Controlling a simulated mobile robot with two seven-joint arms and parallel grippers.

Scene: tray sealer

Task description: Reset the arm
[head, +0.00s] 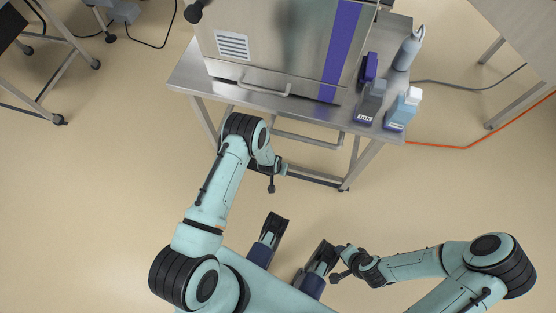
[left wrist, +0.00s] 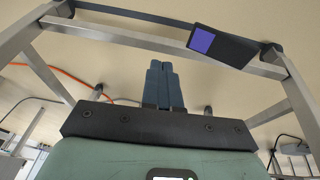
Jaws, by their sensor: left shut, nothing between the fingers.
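My left arm reaches up from the lower left in the head view, and its gripper (head: 275,178) hangs in front of the table, below its front edge. In the left wrist view the two blue-grey fingers (left wrist: 165,84) are together with nothing between them. My right arm comes in from the lower right, bent, with its gripper (head: 342,264) pointing left over the floor near my base. Its fingers are too small to tell whether they are apart. The tray sealer (head: 285,45), a steel machine with a purple stripe and front handle, stands on the table.
The steel table (head: 187,76) has open legs and lower bars; its frame (left wrist: 150,38) surrounds the left wrist view. Ink bottles (head: 371,100), a light-blue bottle (head: 400,112) and a grey bottle (head: 408,52) stand at right. An orange cable (head: 465,147) crosses the floor.

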